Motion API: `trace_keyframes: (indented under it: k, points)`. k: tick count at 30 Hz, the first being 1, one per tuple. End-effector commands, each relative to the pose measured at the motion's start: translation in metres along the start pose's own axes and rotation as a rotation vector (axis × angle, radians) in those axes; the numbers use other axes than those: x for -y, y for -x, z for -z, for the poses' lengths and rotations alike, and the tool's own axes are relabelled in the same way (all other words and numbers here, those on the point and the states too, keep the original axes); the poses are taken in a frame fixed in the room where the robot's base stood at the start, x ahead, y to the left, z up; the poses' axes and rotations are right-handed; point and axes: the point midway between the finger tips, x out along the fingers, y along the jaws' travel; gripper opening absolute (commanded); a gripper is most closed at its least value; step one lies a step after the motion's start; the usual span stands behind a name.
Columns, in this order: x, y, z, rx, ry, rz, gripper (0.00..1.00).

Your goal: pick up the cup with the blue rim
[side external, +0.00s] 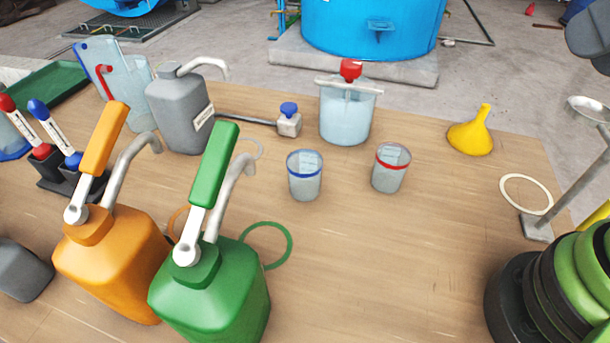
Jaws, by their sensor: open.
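The cup with the blue rim (305,175) stands upright on the wooden table near the middle of the view. It is clear, with greyish contents. A similar cup with a red rim (391,168) stands to its right, with a gap of bare table between them. Nothing touches or covers the blue-rimmed cup. My gripper is not in view.
A clear jar with a red knob (346,115) stands behind the cups. Green (212,290), orange (112,260) and grey (182,112) canisters stand left. A yellow funnel (471,135) is right. The table in front is clear.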

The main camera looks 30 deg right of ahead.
Motion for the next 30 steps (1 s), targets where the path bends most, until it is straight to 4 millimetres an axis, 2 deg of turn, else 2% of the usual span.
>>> trace_keyframes:
  k: [13,19,27,30]
  points:
    - [0.0000,0.0000,0.0000,0.000,0.000,0.000,0.43]
    - [0.0000,0.0000,0.0000,0.000,0.000,0.000,0.89]
    - [-0.0001,-0.0004,0.0001,0.003,0.005,-0.002,0.89]
    - [-0.0012,-0.0050,0.0011,0.041,0.061,-0.031,0.89]
